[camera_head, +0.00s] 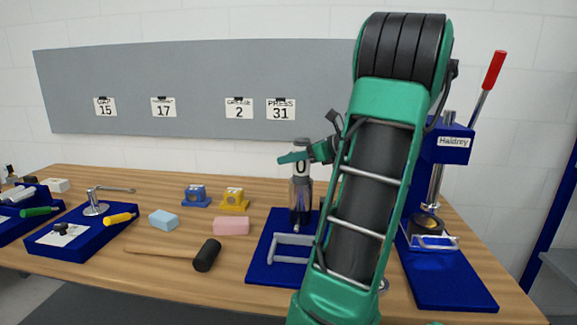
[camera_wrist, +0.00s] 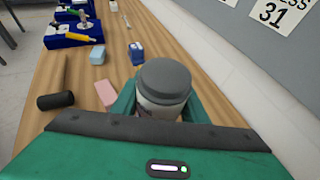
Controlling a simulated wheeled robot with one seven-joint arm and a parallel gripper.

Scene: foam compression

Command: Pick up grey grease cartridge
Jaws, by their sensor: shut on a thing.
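The grey grease cartridge has a round grey cap (camera_wrist: 165,80) and a white body below it in the wrist view. In the head view, a white, 0-marked body (camera_head: 301,166) with a grey top shows at my gripper (camera_head: 296,157). My gripper is shut on it, with green fingers on both sides in the wrist view. A dark and metallic cylinder (camera_head: 301,198) stands directly under it over a blue base plate (camera_head: 262,246). I cannot tell whether the cartridge touches that cylinder. My arm hides part of the base plate.
A blue press (camera_head: 450,142) with a red-tipped lever stands right of my arm. A mallet (camera_head: 207,255), a pink block (camera_head: 231,226), a light blue block (camera_head: 163,219) and blue and yellow fixtures (camera_head: 235,199) lie to the left. A grey board (camera_head: 200,85) hangs behind.

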